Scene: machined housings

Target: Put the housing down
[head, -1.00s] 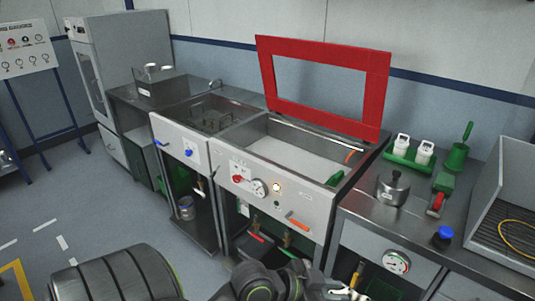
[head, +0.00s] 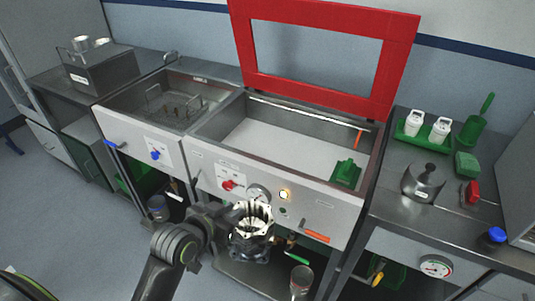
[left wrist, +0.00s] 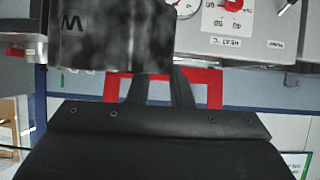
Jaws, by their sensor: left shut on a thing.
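My left gripper (head: 236,230) is shut on the housing (head: 254,240), a dark round body with a pale, flanged, open top. It holds the housing roughly upright, in front of the middle station's control panel in the head view. In the left wrist view the housing (left wrist: 115,35) is a mottled dark cylinder with a W-like mark, beyond the gripper's fingers (left wrist: 160,88). The fingers' contact with it is partly hidden. My right gripper is not in view.
A wide steel basin (head: 262,140) with a raised red-framed lid (head: 398,65) stands behind the housing, a green fixture (head: 346,173) inside. A smaller basin (head: 205,82) is left. The right counter (head: 390,190) carries a lidded pot (head: 422,184), white bottles (head: 414,121) and a red-handled brush (head: 470,194).

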